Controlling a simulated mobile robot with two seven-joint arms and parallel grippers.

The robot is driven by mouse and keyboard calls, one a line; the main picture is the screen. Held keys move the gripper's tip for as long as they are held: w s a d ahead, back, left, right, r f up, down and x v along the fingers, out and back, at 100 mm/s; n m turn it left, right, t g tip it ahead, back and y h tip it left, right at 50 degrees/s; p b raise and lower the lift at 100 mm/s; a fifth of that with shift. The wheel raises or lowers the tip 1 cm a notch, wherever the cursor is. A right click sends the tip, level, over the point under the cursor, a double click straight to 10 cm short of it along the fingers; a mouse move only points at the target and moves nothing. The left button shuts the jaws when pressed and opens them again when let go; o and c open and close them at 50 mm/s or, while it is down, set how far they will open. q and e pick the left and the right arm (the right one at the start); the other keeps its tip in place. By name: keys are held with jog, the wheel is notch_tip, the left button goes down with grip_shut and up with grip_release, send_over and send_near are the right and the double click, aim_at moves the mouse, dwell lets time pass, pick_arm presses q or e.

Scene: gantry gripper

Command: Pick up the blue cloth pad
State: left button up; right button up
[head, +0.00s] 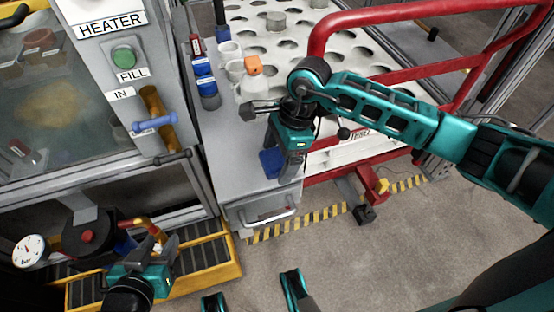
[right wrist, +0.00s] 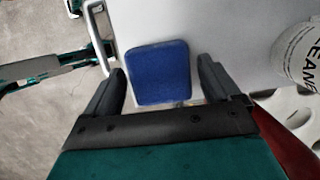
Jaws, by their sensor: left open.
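The blue cloth pad (head: 270,163) lies on the grey cabinet top near its front edge. In the right wrist view the pad (right wrist: 158,72) shows whole, ahead of and between the two dark fingers. My right gripper (head: 266,136) is over the cabinet top beside the pad. In the right wrist view its fingers (right wrist: 162,68) are spread wide with nothing gripped. How high they are above the pad is hard to tell. My left gripper (head: 148,256) is open at the lower left, in front of the heater unit, away from the pad.
A white bottle with an orange cap (head: 253,82) stands on the cabinet behind my right gripper. White cups (head: 229,55) and a blue-labelled container (head: 206,88) stand further back. A red rail (head: 395,15) and a perforated white table (head: 290,42) are to the right. A drawer handle (head: 270,218) juts out in front.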

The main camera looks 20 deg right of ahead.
aim_at(278, 157)
jog(key=c, duration=0.9)
jog(key=shift+r, duration=0.15)
jog(key=shift+r, duration=0.65)
notch_tip(278, 157, up, 18)
jog(key=p, duration=0.3)
jog(key=shift+r+p, duration=0.25)
jog(key=shift+p, duration=0.15)
jog(key=o, duration=0.6)
jog(key=c, duration=0.4)
